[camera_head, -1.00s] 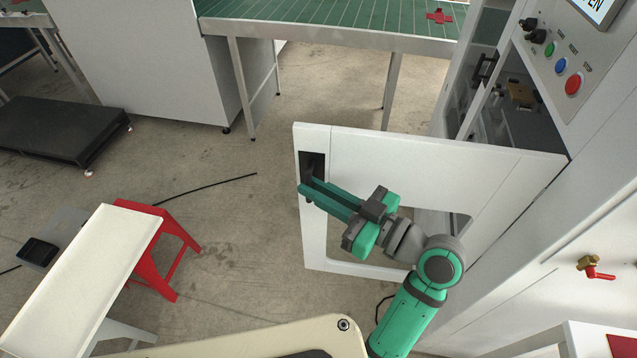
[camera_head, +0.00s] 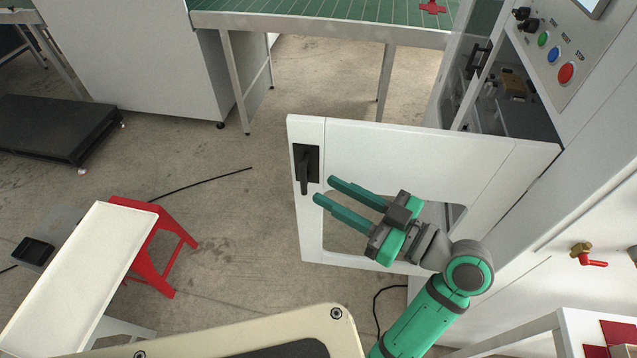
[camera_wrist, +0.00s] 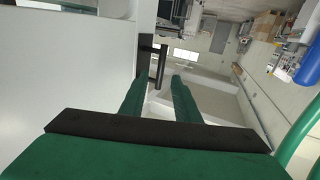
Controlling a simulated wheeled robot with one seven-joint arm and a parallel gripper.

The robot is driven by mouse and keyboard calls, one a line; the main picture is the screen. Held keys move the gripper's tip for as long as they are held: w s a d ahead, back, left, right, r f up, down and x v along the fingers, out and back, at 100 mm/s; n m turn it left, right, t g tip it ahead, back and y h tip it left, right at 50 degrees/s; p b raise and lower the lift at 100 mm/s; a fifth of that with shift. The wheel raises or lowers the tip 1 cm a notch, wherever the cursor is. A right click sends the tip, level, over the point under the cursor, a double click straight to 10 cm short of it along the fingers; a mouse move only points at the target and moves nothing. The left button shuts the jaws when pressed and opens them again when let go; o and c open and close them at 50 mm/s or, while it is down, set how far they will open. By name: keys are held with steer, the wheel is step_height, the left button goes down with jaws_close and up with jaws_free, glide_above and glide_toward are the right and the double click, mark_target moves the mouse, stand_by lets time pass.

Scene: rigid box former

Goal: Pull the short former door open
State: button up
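The short former door (camera_head: 420,160) is a white panel with a window cutout, standing swung open from the machine on the right in the head view. Its black handle (camera_head: 305,170) sits near the free left edge. My gripper (camera_head: 323,190) has green fingers that are apart and empty, just right of the handle and not touching it.
The machine's control panel (camera_head: 560,50) with coloured buttons is at the upper right. A red stool (camera_head: 165,240) and a white table (camera_head: 75,275) stand at the lower left. A green-topped table (camera_head: 320,18) is behind the door.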

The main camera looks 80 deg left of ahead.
steer(key=v, duration=0.5)
steer(key=shift+w+d, duration=0.15)
steer(key=shift+w, duration=0.1)
steer(key=shift+s, duration=0.1)
stand_by(0.3)
